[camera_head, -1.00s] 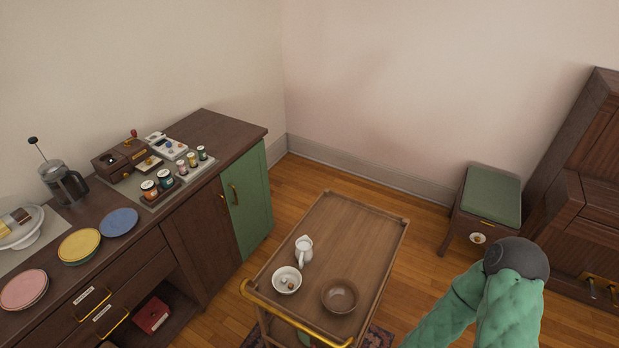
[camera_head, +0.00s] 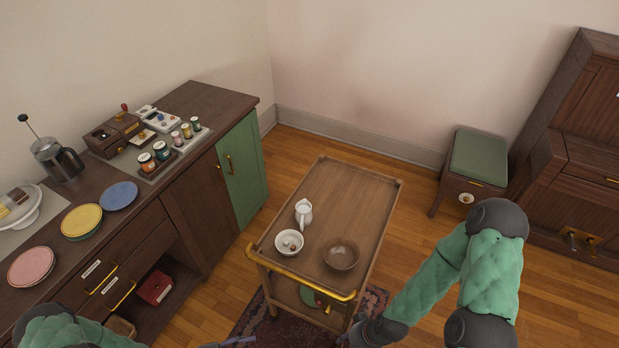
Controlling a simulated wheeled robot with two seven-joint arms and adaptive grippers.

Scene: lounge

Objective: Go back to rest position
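My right arm comes in from the lower right, its green padded links bent at a dark joint. Its dark wrist end (camera_head: 372,332) is at the bottom edge, just right of the trolley's handle, and the fingers are mostly cut off. My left arm shows only as a green and dark piece (camera_head: 58,332) in the lower left corner. A small dark piece at the bottom edge left of the trolley may be my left gripper (camera_head: 235,341). I cannot see whether either gripper is open or holds anything.
A wooden trolley (camera_head: 345,195) with a brass handle carries a white jug (camera_head: 303,212), a white bowl (camera_head: 289,242) with small pieces in it, and a brown bowl (camera_head: 341,254). A sideboard (camera_head: 200,100) stands left. A green-topped stool (camera_head: 478,157) stands back right.

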